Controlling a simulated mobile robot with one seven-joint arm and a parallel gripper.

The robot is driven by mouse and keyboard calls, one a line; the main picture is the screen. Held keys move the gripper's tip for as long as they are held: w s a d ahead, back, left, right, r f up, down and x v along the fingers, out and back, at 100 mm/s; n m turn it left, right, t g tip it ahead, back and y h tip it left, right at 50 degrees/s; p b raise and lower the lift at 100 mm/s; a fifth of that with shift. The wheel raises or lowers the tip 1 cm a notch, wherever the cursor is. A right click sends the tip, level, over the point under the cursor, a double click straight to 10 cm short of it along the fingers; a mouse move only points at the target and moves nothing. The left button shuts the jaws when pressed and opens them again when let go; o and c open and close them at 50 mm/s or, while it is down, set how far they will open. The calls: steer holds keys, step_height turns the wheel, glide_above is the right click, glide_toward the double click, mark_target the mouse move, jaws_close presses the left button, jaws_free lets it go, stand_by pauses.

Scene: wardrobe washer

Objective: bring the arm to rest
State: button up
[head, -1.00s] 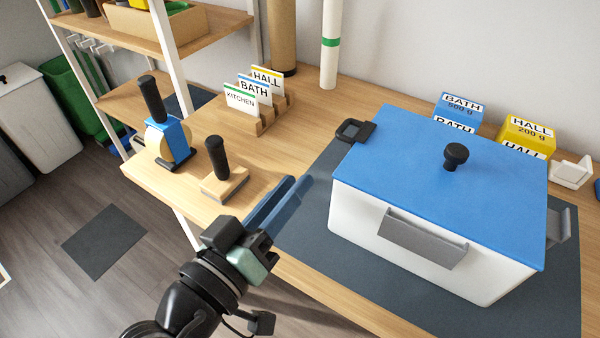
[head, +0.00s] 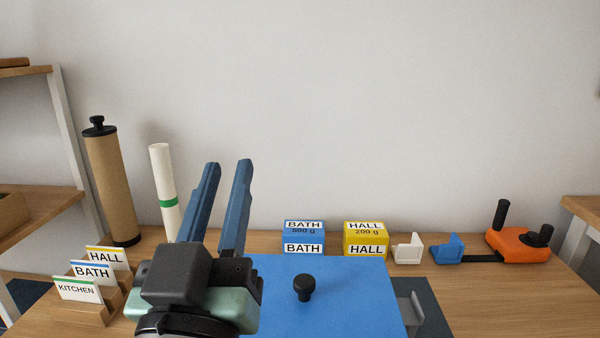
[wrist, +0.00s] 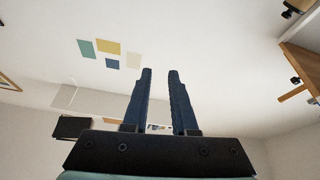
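My gripper (head: 228,163) is raised in front of me, its two blue fingers pointing up toward the wall. A clear gap shows between the fingers and nothing is held. The wrist view also shows the gripper (wrist: 160,72) open and empty, with walls and ceiling beyond it. In the head view the gripper overlaps the left part of the blue-lidded box (head: 345,290), whose black knob (head: 304,288) is visible. The lower arm is out of view.
Label cards (head: 92,272) stand in a wooden holder at left, near a brown cylinder (head: 113,185) and a white roll (head: 162,185). Blue BATH (head: 304,237) and yellow HALL (head: 365,240) packs and an orange tool (head: 518,245) line the back. Air above the table is clear.

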steer(key=s+d+r+m+t, duration=0.1)
steer(key=s+d+r+t, duration=0.2)
steer(key=r, duration=0.4)
steer(key=s+d+r+m+t, duration=0.1)
steer(key=s+d+r, duration=0.25)
steer(key=r, duration=0.35)
step_height(320, 180, up, 30)
steer(key=p, duration=2.9)
steer(key=shift+d+f+n+t, duration=0.15)
steer(key=shift+d+n+t, duration=0.1)
steer(key=shift+n+t, duration=0.05)
